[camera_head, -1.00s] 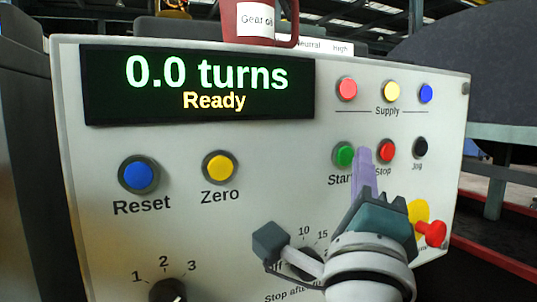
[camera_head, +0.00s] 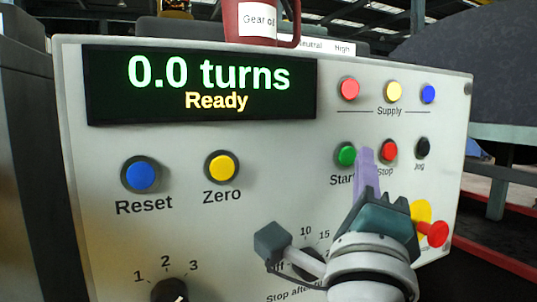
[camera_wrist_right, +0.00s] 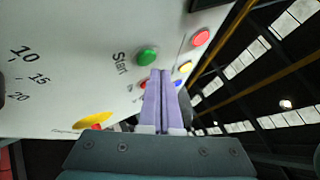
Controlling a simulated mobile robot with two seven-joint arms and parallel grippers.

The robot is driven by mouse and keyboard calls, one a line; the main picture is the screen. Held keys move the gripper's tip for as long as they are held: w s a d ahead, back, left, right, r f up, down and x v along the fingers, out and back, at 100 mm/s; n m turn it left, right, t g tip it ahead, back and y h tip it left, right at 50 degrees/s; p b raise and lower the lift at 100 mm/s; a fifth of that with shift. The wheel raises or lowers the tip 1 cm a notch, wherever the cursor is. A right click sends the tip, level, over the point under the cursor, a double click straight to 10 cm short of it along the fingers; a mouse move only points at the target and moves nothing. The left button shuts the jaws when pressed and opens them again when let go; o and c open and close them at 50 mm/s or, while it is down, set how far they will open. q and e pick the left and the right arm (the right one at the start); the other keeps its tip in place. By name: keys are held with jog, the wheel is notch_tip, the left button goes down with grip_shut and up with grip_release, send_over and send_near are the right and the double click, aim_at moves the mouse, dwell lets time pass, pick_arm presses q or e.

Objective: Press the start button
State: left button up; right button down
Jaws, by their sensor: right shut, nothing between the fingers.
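The green start button (camera_head: 346,155) is on the light panel (camera_head: 280,205), above the label "Start". It also shows in the right wrist view (camera_wrist_right: 148,56), just beyond the fingertips. My right gripper (camera_head: 364,153) is shut and empty, its purple fingers together, with the tips in the picture between the start button and the red stop button (camera_head: 388,151). The start button is uncovered in the head view. I cannot tell whether the fingertips touch the panel. The display (camera_head: 205,85) reads "0.0 turns" and "Ready". My left gripper is not in view.
A blue reset button (camera_head: 141,175) and yellow zero button (camera_head: 222,167) sit to the left. A black jog button (camera_head: 423,147) is to the right. A red knob (camera_head: 434,233) sticks out lower right. A red gear oil can (camera_head: 258,20) stands on top.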

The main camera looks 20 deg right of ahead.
jog(key=shift+w, duration=0.15)
jog(key=shift+w, duration=0.3)
